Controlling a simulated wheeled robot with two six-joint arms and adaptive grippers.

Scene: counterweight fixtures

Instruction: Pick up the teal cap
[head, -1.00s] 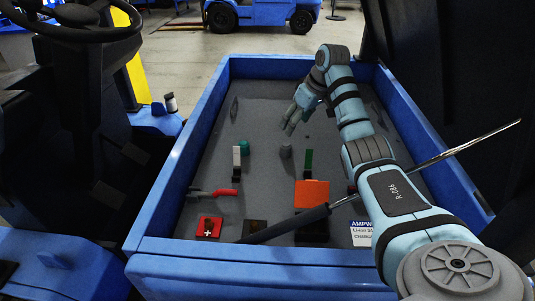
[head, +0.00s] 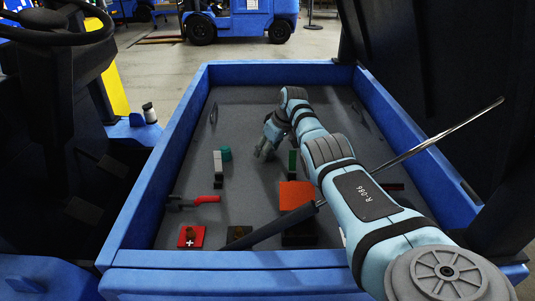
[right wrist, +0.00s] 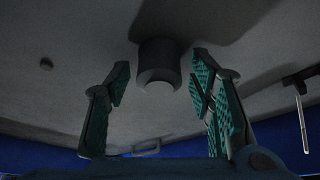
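My left gripper is not in view.
Blue walls (head: 160,170) ring the tray.

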